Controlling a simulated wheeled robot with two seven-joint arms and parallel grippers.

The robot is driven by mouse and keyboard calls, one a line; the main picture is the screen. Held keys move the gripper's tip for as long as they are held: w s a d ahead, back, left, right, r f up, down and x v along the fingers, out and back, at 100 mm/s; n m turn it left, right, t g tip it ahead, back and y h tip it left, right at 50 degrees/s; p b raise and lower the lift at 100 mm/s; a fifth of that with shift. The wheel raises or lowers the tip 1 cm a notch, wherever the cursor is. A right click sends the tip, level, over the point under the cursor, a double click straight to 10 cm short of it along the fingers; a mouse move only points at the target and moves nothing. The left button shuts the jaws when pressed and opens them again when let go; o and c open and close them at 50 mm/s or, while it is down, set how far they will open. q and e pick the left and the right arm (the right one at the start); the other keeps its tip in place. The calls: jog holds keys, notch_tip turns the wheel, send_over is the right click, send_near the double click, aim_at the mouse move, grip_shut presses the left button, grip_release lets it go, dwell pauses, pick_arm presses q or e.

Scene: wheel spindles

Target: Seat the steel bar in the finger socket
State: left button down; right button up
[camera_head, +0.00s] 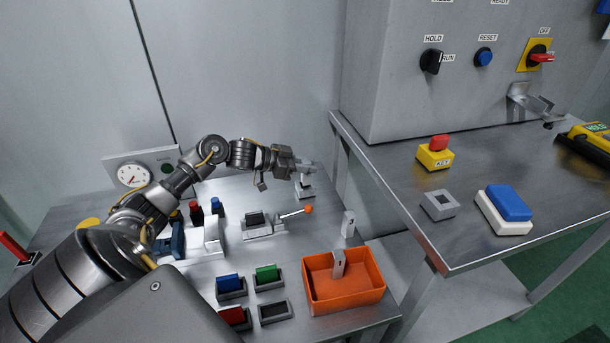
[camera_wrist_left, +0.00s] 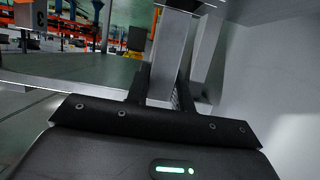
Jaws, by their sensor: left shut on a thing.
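My left gripper (camera_head: 303,165) reaches in from the left over the back right of the lower steel table. In the left wrist view its two dark fingers (camera_wrist_left: 162,92) are shut on a grey, straight-sided steel bar (camera_wrist_left: 172,50), which extends away from them. In the head view the bar is small and hard to tell from the fingertips. My right gripper is not in view.
An orange tray (camera_head: 318,299) holds an upright grey piece (camera_head: 338,264). A lever with an orange knob (camera_head: 308,209) stands below the gripper. A yellow box with a red button (camera_head: 436,153) and a blue-topped white block (camera_head: 506,205) flank the socket block. A gap separates the tables.

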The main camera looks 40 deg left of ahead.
aim_at(305, 175)
pick_arm(q)
jog(key=shift+a+f, duration=0.1)
jog(key=shift+f, duration=0.05)
jog(key=shift+w+a+f, duration=0.1)
jog(key=shift+a+f, duration=0.05)
jog(key=shift+f, duration=1.5)
jog(key=shift+f, duration=0.1)
jog(key=c, duration=1.2)
grip_release()
